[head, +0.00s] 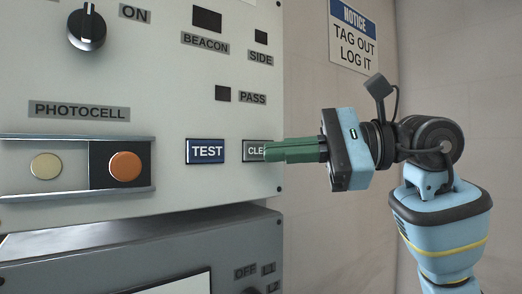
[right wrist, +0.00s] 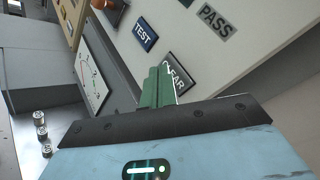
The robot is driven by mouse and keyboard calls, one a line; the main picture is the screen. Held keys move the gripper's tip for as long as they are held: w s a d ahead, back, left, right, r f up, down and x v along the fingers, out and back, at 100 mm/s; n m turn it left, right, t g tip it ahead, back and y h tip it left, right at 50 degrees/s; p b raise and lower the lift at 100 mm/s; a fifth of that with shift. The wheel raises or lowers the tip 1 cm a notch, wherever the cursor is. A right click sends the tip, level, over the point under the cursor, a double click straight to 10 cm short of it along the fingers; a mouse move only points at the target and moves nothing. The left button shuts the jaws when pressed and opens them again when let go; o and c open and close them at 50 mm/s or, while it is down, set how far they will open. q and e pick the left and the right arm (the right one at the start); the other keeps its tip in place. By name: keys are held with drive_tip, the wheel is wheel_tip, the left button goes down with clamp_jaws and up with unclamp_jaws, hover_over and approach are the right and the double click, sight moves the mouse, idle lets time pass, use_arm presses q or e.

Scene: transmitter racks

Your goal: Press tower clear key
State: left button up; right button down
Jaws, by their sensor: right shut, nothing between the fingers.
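The grey clear key (head: 254,151) is on the white panel, right of the blue TEST key (head: 205,151). Its right part is hidden behind my right gripper (head: 268,151). The right gripper is shut and empty, its green fingers pointing left at the key. In the right wrist view the fingertips (right wrist: 160,72) overlap the lower left part of the clear key (right wrist: 178,74). I cannot tell whether they touch it. My left gripper is not in view.
Left on the panel are a rotary knob (head: 87,28) and an orange button (head: 125,166) beside a cream button (head: 46,166). Dark BEACON, SIDE and PASS windows sit above the keys. A grey unit (head: 120,250) is below. A notice sign (head: 354,36) hangs on the wall behind.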

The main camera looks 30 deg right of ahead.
drive_tip(key=shift+s, duration=0.25)
drive_tip(key=shift+s+d, duration=0.2)
drive_tip(key=shift+s, duration=2.25)
